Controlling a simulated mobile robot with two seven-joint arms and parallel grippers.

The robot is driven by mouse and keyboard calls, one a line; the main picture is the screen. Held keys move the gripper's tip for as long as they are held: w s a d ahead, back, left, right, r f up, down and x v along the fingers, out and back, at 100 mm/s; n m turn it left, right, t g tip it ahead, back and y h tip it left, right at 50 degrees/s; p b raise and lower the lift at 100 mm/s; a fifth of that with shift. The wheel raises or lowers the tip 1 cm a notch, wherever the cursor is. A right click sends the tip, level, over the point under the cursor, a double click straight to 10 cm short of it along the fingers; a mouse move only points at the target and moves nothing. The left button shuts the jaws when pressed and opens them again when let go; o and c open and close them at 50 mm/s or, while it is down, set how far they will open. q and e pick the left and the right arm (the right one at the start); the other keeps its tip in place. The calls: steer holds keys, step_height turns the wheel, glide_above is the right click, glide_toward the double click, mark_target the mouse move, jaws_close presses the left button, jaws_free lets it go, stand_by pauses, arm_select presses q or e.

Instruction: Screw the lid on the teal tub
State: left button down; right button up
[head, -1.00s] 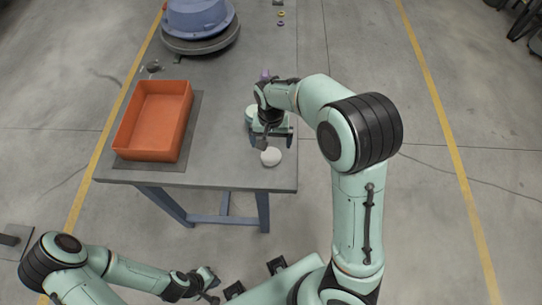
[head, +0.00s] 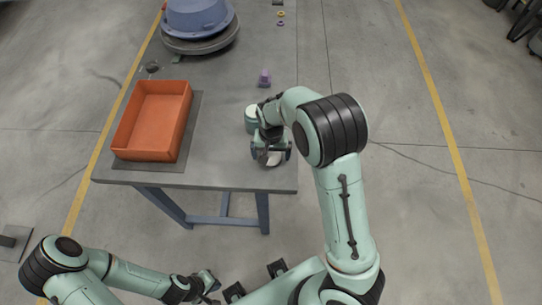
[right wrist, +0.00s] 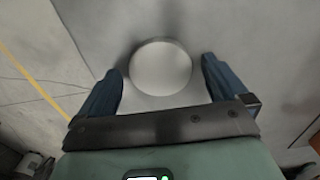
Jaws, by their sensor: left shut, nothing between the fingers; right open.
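The teal tub (head: 251,120) stands on the grey table behind my right gripper, partly hidden by it; its top looks pale. The round white lid (head: 273,159) lies on the table near the front right corner. My right gripper (head: 271,154) is over the lid, pointing down, and hides part of it. In the right wrist view the lid (right wrist: 161,67) is a plain disc between the two open blue fingers, with a gap on each side. My left gripper (head: 213,286) is shut and empty, low in front of the table.
An orange bin (head: 152,119) stands on a dark mat at the table's left. A small purple object (head: 264,79) is behind the tub. A large blue round part (head: 197,18) sits at the far end. The table between bin and lid is clear.

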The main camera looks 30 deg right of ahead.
mark_target(271, 156)
stand_by(0.3)
steer(key=c, duration=1.1)
steer(key=shift+o, duration=0.2)
arm_select(q)
steer(key=w+r+p, duration=0.2)
steer(key=r, duration=0.1)
steer(key=shift+w+r+p, duration=0.2)
steer(key=shift+w+p, duration=0.1)
steer(key=shift+w, duration=0.05)
arm_select(e)
step_height(271, 156, up, 20)
